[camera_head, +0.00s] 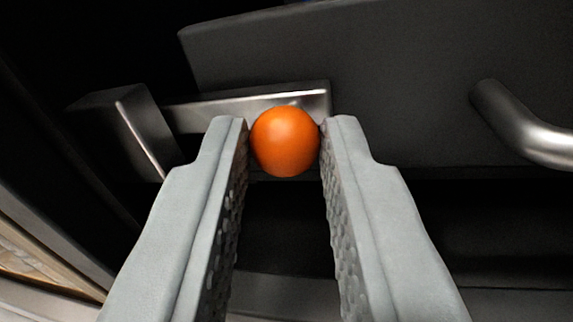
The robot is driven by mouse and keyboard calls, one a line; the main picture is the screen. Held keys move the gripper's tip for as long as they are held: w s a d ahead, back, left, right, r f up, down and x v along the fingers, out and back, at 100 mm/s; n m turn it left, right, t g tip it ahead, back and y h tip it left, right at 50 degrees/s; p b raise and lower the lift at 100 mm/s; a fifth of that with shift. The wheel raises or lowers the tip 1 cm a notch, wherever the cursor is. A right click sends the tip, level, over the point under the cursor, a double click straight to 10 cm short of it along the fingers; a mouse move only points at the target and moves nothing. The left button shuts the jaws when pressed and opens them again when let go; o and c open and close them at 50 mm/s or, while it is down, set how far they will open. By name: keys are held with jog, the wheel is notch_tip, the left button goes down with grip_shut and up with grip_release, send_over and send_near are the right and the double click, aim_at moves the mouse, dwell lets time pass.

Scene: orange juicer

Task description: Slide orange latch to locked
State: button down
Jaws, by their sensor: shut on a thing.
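The orange latch knob (285,141) is a round ball between the tips of my gripper (285,148). My two grey fingers are shut on it, one on each side. Behind the knob, a metal latch bar (240,107) runs left across the dark panel. Its left end meets a metal bracket (132,125) at the left. The knob covers part of the bar's right end. How far the bar reaches into the bracket is hard to tell.
A dark grey panel (400,75) fills the upper right. A curved metal handle (525,130) sticks out from it at the right. Below the panel is a dark gap. A light wood-coloured surface (35,250) shows at the lower left.

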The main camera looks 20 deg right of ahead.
jog(key=shift+w+a, duration=0.45)
jog(key=shift+a, duration=0.1)
jog(key=shift+r, duration=0.1)
jog(key=c, duration=1.3)
grip_release()
jog(key=shift+a, duration=0.15)
jog(key=shift+o, duration=0.2)
jog(key=v, duration=1.7)
jog(key=shift+s+a, duration=0.1)
jog(key=shift+a, duration=0.05)
